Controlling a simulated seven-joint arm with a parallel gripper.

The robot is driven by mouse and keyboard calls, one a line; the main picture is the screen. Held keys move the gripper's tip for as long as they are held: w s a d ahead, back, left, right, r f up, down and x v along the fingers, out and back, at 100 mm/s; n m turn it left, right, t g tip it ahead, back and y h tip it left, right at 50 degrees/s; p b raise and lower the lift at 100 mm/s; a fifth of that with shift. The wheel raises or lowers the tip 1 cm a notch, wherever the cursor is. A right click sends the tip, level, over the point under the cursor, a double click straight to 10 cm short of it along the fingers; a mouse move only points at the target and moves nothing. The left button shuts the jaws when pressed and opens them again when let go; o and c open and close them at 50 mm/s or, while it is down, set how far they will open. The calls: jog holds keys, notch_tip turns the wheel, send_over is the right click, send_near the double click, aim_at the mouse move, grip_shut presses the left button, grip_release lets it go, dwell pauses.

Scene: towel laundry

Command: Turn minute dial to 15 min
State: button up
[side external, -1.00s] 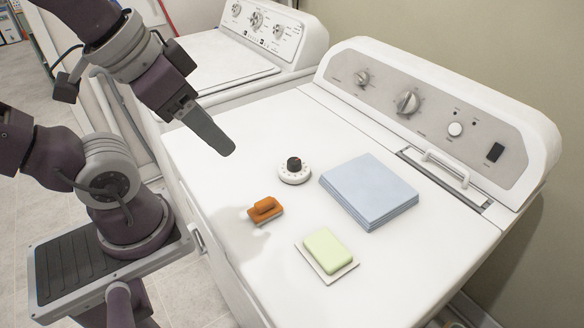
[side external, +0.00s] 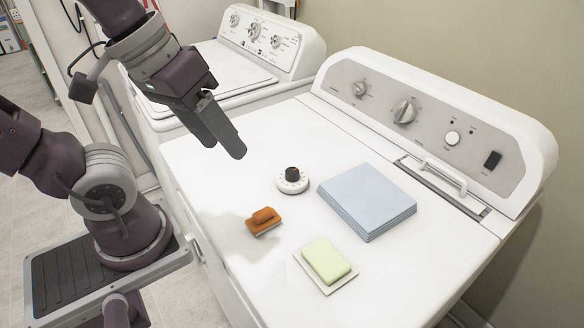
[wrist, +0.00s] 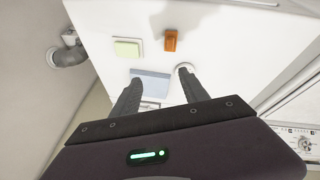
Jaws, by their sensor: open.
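The minute dial (side external: 292,181) is a round white disc with marks on its rim and a black knob on top. It lies on the white machine top, left of the folded blue towels. In the wrist view the dial (wrist: 185,66) shows only as a white edge behind the right fingertip; its knob cannot be made out. My gripper (side external: 223,149) is open and empty, in the air up and left of the dial in the side view, apart from it. The wrist view shows my gripper (wrist: 158,78) with its fingers spread.
The blue towel stack (side external: 367,202) is right of the dial. An orange object on a small base (side external: 263,221) and a pale green soap-like block (side external: 326,261) lie nearer the front. A control panel (side external: 420,118) with knobs stands behind. A second machine (side external: 225,65) is at the back left.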

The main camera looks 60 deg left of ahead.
jog(key=w+f+n+g+h, duration=0.25)
jog(key=w+n, duration=0.45)
jog(key=n, duration=0.5)
jog(key=n+g+y, duration=0.2)
jog(key=n+y, duration=0.2)
jog(key=n, duration=1.6)
send_over(292, 171)
jog(key=shift+h, duration=0.25)
notch_tip(292, 171, down, 10)
jog(key=shift+d+r, duration=0.1)
jog(key=shift+r, duration=0.05)
jog(key=shift+f+n, duration=0.35)
jog(key=shift+n, duration=0.05)
notch_tip(292, 171, down, 6)
jog(key=shift+f, duration=0.2)
jog(key=shift+c, duration=0.4)
grip_shut()
